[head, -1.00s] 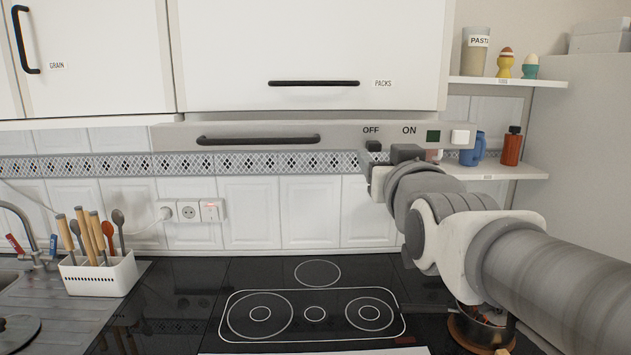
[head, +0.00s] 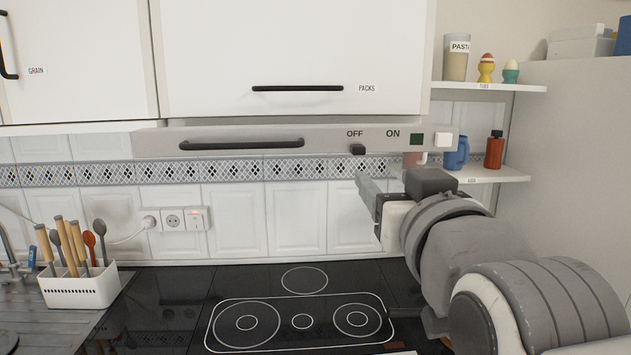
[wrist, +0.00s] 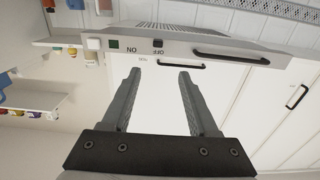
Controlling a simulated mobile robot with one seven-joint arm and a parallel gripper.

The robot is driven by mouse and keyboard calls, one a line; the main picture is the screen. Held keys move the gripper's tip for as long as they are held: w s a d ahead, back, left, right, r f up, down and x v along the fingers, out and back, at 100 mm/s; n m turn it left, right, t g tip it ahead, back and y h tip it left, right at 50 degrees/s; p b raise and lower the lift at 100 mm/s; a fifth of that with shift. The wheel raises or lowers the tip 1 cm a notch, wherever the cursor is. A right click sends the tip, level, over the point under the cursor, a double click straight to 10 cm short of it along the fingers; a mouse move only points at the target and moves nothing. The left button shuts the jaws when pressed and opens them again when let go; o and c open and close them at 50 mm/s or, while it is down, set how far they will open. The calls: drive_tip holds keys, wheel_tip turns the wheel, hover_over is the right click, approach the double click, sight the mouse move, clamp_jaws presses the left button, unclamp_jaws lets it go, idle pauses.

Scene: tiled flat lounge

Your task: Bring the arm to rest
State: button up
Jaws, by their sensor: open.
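My gripper (head: 364,186) is in front of the tiled wall, a little below the OFF switch of the range hood, at the right of the cooktop. In the wrist view my gripper (wrist: 158,75) shows two grey fingers spread apart with nothing between them. The hood panel (wrist: 190,48) lies beyond the fingertips there, upside down. The hood's dark slider switch (head: 357,149) sits by the OFF label, and the gripper is apart from it. My arm reaches in from the lower right of the head view.
A black cooktop (head: 300,281) lies below. A white utensil holder (head: 80,289) stands at left. Wall shelves (head: 487,86) with egg cups and a pasta jar are at right, close to my arm. The white hood cupboard (head: 290,50) hangs above. The space over the cooktop is clear.

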drive_tip(key=shift+f, duration=0.1)
drive_tip(key=s+f+g, duration=0.3)
drive_tip(key=f+g, duration=0.1)
drive_tip(key=f, duration=0.3)
drive_tip(key=s+d+f+g, duration=0.1)
drive_tip(key=s+f+g, duration=0.2)
drive_tip(key=f, duration=0.5)
drive_tip(key=s+f+g, duration=0.3)
drive_tip(key=f+g, duration=0.2)
drive_tip(key=f, duration=0.3)
drive_tip(key=shift+s+d, duration=0.25)
drive_tip(key=shift+d, duration=0.15)
drive_tip(key=shift+f, duration=0.1)
idle(0.8)
